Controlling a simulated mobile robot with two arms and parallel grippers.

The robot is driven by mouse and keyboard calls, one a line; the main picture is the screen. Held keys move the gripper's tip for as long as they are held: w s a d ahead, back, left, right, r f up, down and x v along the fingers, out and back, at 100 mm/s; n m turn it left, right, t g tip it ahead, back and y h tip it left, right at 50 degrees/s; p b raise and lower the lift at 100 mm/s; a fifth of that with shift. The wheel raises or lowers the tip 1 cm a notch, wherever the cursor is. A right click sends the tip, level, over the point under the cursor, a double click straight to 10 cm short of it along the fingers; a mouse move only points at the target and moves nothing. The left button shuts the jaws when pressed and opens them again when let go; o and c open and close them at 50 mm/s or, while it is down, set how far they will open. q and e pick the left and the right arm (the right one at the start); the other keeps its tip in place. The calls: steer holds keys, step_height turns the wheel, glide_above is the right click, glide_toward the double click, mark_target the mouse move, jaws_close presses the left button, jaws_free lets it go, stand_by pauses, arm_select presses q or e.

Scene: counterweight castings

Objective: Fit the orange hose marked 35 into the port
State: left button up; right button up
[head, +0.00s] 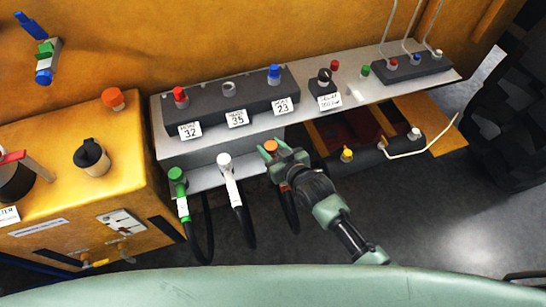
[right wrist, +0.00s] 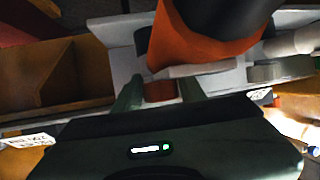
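The orange hose (head: 288,208) hangs at the right end of the low grey ledge, its orange top (head: 271,146) upward. My right gripper (head: 273,148) is at this top, with a finger on either side. In the right wrist view an orange piece (right wrist: 160,91) shows between my green fingers, and a large orange sleeve (right wrist: 195,45) lies beyond. Whether the fingers press on the piece is unclear. The port (head: 229,88) behind the 35 label (head: 237,118) is a grey, empty-looking socket on the dark block (head: 205,107). My left gripper is not in view.
A green-topped hose (head: 177,178) and a white-topped hose (head: 227,172) hang left of the orange one. Red (head: 180,96) and blue (head: 274,74) fittings flank the port. A yellow cabinet (head: 75,180) fills the left side.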

jaws_close()
steer(key=shift+r, duration=0.1)
steer(key=shift+r, duration=0.1)
